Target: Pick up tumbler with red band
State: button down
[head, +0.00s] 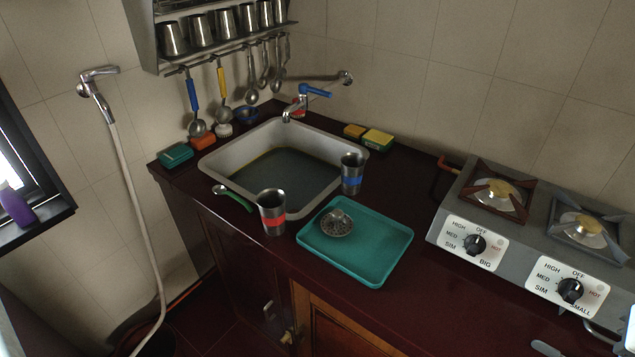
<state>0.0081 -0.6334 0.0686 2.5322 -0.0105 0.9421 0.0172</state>
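The tumbler with the red band (271,213) is a steel cup standing upright on the dark red counter, at the front edge of the sink and left of the teal tray. A similar steel tumbler with a blue band (352,174) stands upright at the sink's right front corner, behind the tray. My gripper does not show in the head view, so its place and state are hidden.
The teal tray (373,270) holds a small round metal item (337,223). A green-handled utensil (234,197) lies left of the red-banded tumbler. The sink (225,160) is behind it. A gas stove (540,225) stands at right. Counter between tray and stove is clear.

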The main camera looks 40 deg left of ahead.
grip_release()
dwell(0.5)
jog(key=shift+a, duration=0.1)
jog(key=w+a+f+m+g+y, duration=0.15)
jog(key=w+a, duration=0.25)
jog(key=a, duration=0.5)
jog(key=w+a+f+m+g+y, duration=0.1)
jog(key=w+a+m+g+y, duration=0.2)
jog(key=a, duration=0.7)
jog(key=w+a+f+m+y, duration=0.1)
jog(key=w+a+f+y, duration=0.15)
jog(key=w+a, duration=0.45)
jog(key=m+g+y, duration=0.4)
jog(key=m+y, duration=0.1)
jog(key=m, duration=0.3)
send_near(273, 214)
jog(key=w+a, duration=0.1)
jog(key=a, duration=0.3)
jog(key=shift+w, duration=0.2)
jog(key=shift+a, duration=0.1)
